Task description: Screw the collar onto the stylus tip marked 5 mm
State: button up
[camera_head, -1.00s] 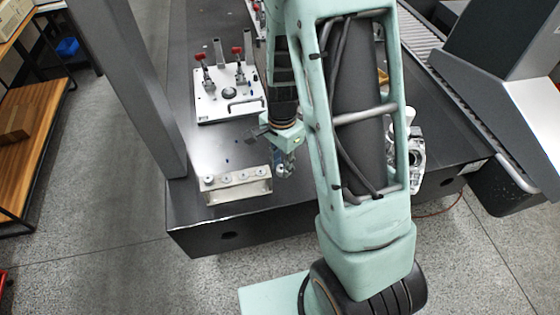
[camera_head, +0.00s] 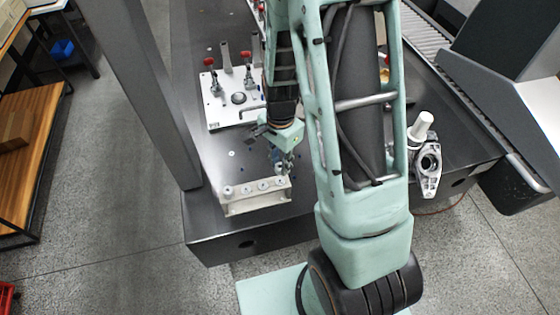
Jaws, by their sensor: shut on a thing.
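A pale metal rack (camera_head: 257,201) stands near the table's front edge, with several small round-topped pieces in a row along its top. They look like the stylus tips, but their size marks are too small to read, so I cannot tell which is 5 mm. My gripper (camera_head: 281,168) points down just above the rack's right end. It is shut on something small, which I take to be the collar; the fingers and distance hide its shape. I cannot tell whether it touches the piece below.
A white fixture plate (camera_head: 225,112) with red-tipped clamps lies behind the rack. A metal casting (camera_head: 427,172) and a white cylinder (camera_head: 423,125) are at the right. A grey column (camera_head: 140,90) rises at the left. The dark table (camera_head: 205,222) has bare surface around the rack.

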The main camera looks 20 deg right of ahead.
aim_at(280, 180)
jog(key=shift+f+b, duration=1.95)
jog(key=shift+f, duration=0.6)
jog(key=shift+f+b, duration=0.3)
jog(key=shift+b, duration=0.05)
jog(key=m+p, duration=0.1)
jog(key=m, duration=0.1)
jog(key=shift+r+m, duration=0.1)
jog(key=shift+m, duration=0.2)
jog(key=shift+m+p, duration=0.35)
jog(key=shift+m, duration=0.95)
jog(key=shift+m+p, duration=0.45)
jog(key=shift+m, duration=0.15)
jog(key=shift+w+m+p, duration=0.1)
jog(key=shift+m+p, duration=0.65)
jog(key=shift+m, duration=1.15)
